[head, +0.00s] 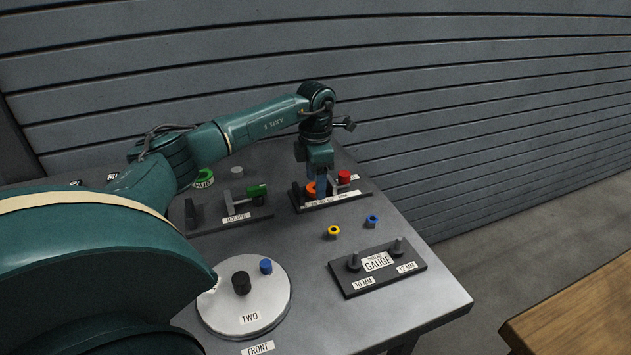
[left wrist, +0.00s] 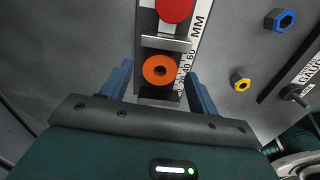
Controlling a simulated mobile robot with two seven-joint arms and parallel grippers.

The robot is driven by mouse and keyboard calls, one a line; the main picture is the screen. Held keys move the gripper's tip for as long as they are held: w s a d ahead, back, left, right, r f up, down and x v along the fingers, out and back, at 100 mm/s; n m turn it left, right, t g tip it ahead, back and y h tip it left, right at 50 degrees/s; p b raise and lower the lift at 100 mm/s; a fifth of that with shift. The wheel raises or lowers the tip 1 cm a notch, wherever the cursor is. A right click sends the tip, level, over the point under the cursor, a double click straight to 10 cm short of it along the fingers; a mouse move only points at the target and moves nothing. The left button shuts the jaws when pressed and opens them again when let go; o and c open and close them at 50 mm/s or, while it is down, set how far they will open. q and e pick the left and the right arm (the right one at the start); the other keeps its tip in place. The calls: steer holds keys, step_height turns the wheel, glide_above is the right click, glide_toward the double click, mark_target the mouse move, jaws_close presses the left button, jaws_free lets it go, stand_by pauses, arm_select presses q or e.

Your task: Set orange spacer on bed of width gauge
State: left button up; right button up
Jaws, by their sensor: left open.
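The gauge has a red knob (head: 344,176) and a millimetre scale. My right gripper is not in view.
A yellow nut (head: 333,232) and a blue nut (head: 372,221) lie in front. A block labelled GAUGE (head: 408,286) with two pegs and a round turntable (head: 214,307) are nearer the front.

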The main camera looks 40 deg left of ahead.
arm_select(q)
step_height(320, 180, up, 11)
steer(key=shift+r, duration=0.15)
stand_by(0.7)
